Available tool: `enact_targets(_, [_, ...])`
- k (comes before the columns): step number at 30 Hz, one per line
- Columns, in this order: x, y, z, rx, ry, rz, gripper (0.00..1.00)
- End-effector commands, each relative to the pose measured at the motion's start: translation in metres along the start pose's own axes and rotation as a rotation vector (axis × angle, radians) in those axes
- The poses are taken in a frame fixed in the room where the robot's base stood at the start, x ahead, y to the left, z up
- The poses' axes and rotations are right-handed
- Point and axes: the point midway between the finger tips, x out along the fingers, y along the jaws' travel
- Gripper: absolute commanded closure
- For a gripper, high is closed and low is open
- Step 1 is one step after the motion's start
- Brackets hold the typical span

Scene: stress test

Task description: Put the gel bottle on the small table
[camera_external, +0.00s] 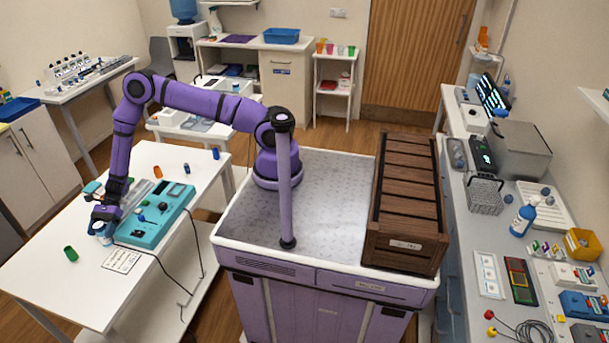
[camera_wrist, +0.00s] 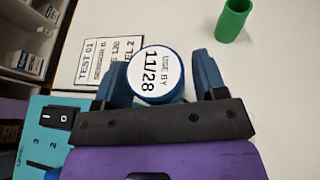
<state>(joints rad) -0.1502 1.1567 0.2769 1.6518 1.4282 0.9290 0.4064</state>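My gripper (camera_external: 104,219) is low over the front left of the white table at left. In the wrist view its two blue fingers (camera_wrist: 160,75) stand apart, either side of a round blue-rimmed container (camera_wrist: 157,72) whose white top reads "USE BY 11/28". A small gap shows by the right finger; contact on the left is unclear. In the external view this container (camera_external: 101,229) shows white and blue under the gripper, partly hidden. A small white table (camera_external: 160,129) stands behind the left table.
A teal device (camera_external: 150,233) with cables lies just right of my gripper. A printed card (camera_external: 121,261) and a green cup (camera_external: 70,254) are near the front. Orange and blue small items stand farther back. A slatted wooden crate (camera_external: 405,240) sits on the purple cabinet.

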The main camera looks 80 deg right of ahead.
Motion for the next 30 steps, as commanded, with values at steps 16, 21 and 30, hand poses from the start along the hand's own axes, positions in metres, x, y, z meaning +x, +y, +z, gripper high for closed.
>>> enact_targets(16, [-0.003, -0.001, 0.007, -0.002, -0.001, 0.0, 0.85])
enact_targets(21, [-0.013, -0.001, 0.032, -0.004, -0.001, -0.001, 0.85])
enact_targets(30, [-0.033, 0.0, 0.079, -0.003, -0.001, -0.002, 0.85])
